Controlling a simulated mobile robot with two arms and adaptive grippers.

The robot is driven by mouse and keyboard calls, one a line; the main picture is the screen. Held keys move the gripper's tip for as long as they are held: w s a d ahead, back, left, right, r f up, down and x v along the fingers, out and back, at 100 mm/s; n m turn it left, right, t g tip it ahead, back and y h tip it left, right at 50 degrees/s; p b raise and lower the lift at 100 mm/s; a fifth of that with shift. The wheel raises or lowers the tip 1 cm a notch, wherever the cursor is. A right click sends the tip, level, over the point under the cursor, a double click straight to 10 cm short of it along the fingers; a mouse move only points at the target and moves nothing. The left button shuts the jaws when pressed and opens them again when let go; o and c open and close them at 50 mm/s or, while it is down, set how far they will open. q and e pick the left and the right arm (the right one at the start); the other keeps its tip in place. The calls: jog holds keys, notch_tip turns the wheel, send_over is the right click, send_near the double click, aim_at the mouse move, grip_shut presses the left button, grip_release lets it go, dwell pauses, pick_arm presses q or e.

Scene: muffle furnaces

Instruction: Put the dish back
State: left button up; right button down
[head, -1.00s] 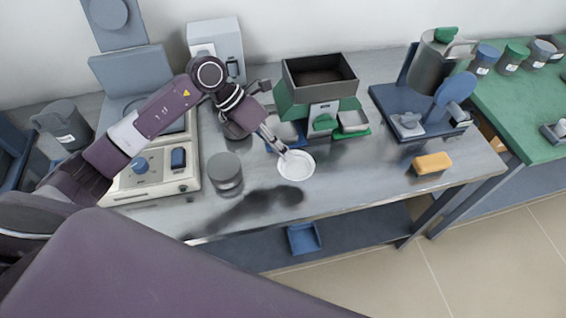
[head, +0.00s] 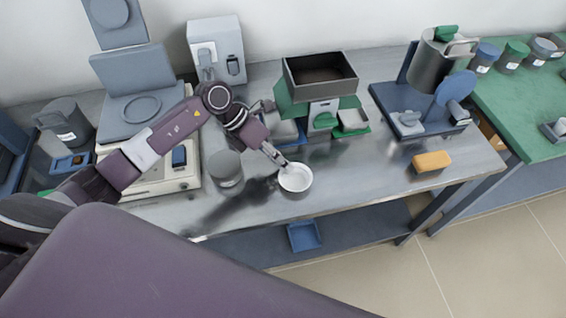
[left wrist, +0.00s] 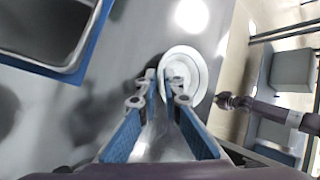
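The dish is small, round and white. It shows near the front edge of the bench in the head view (head: 295,178) and just beyond my fingertips in the left wrist view (left wrist: 187,62). My left gripper (head: 283,162) reaches it from the back left. Its two fingers (left wrist: 164,82) are close together at the near rim of the dish and look closed on it. The dish seems held a little above the bench top; the exact gap is hard to tell. My right gripper does not show in the head view. The left wrist view shows part of a purple arm at the right.
A grey cylinder (head: 225,168) stands left of the dish. Behind are a sieve-like box device (head: 320,78) and shallow trays (head: 352,121). A yellow block (head: 432,161) lies at right. The bench (head: 360,178) between dish and block is clear. A blue tray (head: 304,236) sits on the lower shelf.

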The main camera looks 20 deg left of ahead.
pick_arm(q)
jog(key=shift+o, duration=0.2)
jog(key=shift+r, duration=0.15)
jog(key=b+v, duration=0.2)
jog(key=v, duration=1)
jog(key=shift+d, duration=0.1)
